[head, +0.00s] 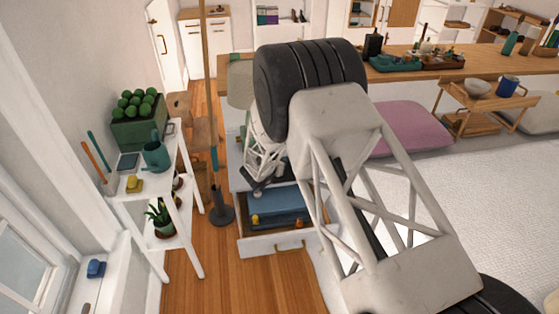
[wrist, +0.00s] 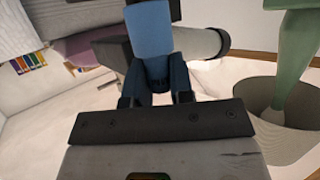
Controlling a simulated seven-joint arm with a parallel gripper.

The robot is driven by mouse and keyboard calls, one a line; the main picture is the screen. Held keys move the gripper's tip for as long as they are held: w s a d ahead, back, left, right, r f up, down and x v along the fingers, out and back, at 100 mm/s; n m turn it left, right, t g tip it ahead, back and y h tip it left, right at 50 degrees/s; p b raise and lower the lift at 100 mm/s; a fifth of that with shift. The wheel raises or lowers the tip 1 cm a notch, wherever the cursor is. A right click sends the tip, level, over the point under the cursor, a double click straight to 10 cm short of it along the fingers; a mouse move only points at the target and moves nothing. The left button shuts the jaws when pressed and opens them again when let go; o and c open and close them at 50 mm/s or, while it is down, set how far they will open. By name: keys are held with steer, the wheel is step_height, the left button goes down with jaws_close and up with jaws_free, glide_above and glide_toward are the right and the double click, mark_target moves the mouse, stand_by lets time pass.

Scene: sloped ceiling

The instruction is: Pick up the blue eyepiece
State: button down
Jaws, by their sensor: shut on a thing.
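My gripper (head: 258,186) is over the white drawer cabinet in the head view, partly hidden by my own arm. In the wrist view my gripper (wrist: 157,92) has its fingers closed around a blue piece, which I take for the blue eyepiece (wrist: 149,32). Its lighter blue upper part stands out beyond the fingers. A pale grey cylinder (wrist: 207,43) with a dark end shows behind it; I cannot tell whether they touch. The eyepiece cannot be made out in the head view.
The cabinet's drawer (head: 283,245) is open, with small yellow and orange things inside. A white plant shelf (head: 150,190) stands at the left. A beige vessel with a green thing (wrist: 298,50) in it is close at the right in the wrist view. A long wooden counter (head: 450,65) runs behind.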

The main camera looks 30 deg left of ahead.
steer(key=s+d+r, duration=0.1)
steer(key=s+d, duration=0.8)
steer(key=shift+s+d+r, duration=0.2)
